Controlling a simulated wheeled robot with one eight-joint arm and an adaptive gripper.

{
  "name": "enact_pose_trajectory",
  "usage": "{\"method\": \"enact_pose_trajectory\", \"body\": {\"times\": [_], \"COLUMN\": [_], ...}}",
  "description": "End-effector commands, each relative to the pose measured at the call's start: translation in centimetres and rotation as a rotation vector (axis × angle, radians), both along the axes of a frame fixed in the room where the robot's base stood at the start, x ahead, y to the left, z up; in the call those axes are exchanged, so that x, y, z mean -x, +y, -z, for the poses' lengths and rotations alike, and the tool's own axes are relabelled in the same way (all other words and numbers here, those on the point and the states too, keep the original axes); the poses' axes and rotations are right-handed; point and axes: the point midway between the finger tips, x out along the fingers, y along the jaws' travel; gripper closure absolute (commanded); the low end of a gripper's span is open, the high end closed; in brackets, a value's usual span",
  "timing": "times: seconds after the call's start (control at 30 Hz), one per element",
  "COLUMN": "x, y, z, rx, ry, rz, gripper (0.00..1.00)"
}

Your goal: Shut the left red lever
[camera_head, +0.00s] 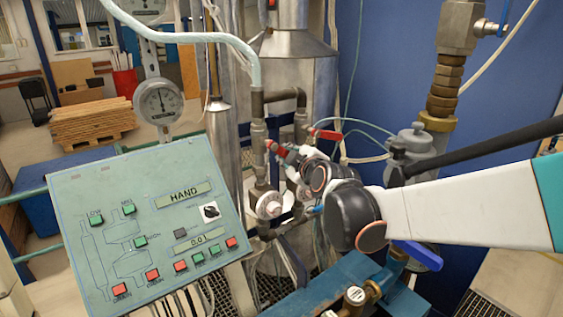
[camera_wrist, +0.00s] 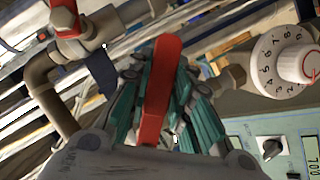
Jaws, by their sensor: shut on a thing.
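The left red lever (camera_head: 276,149) sits on the pipework right of the control panel, partly hidden by my gripper (camera_head: 290,157). In the wrist view my gripper (camera_wrist: 160,82) has its teal fingers on both sides of a long red lever (camera_wrist: 157,100). The fingers are shut on this lever, which seems to be the left one. The lever's far end sticks out past the fingertips. The right red lever (camera_head: 325,134) is a short way to the right, apart from the fingers. It also shows at the top left of the wrist view (camera_wrist: 65,18).
A white numbered knob (camera_wrist: 298,63) is close to the fingers, on the pipes. The green control panel (camera_head: 150,225) stands at the left with a gauge (camera_head: 159,101) above it. A thick brass-fitted pipe (camera_head: 445,85) and a blue-handled valve (camera_head: 418,255) are near my arm.

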Motion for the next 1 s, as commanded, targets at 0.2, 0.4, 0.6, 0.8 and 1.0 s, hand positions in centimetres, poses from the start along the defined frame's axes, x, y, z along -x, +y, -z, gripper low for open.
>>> {"method": "enact_pose_trajectory", "body": {"times": [0.2,0.4,0.6,0.8,1.0], "x": [-0.4,-0.6,-0.7,-0.7,-0.7], "y": [-0.6,-0.9,-1.0,-1.0,-1.1], "z": [-0.9,-1.6,-2.1,-2.3,-2.3], "rx": [0.141,0.233,0.285,0.307,0.31], "ry": [-0.097,-0.158,-0.193,-0.207,-0.21], "rz": [-0.001,-0.001,-0.001,0.0,0.0], "gripper": [1.0,1.0,1.0,1.0,1.0]}}
